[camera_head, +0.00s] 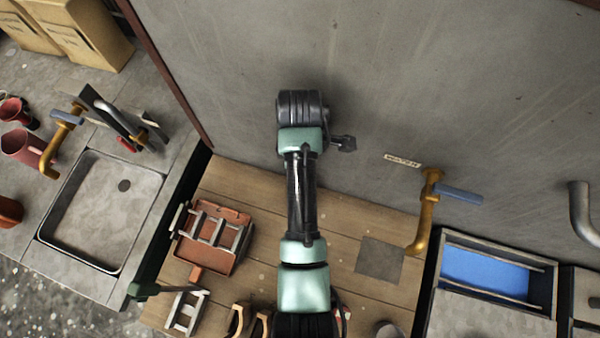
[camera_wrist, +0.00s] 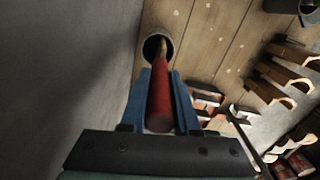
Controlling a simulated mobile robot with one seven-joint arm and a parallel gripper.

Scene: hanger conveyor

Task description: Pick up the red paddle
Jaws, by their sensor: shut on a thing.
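The red paddle (camera_wrist: 160,102) shows in the wrist view as a red rod between the two blue fingers of my gripper (camera_wrist: 161,88). My gripper is shut on it. The far end of the rod narrows into a brown part that reaches the mouth of a round grey holder (camera_wrist: 164,40); I cannot tell how deep it sits. The rest of the paddle is hidden. In the head view my arm covers the middle, and I cannot make out the gripper or the paddle clearly.
A wooden table holds a red-brown tray with a metal rack (camera_head: 214,236). Brown wooden hangers (camera_wrist: 262,92) lie to the right in the wrist view. A brass tap (camera_head: 427,210) stands right of my arm, near a blue-bottomed basin (camera_head: 485,272). A grey wall rises behind.

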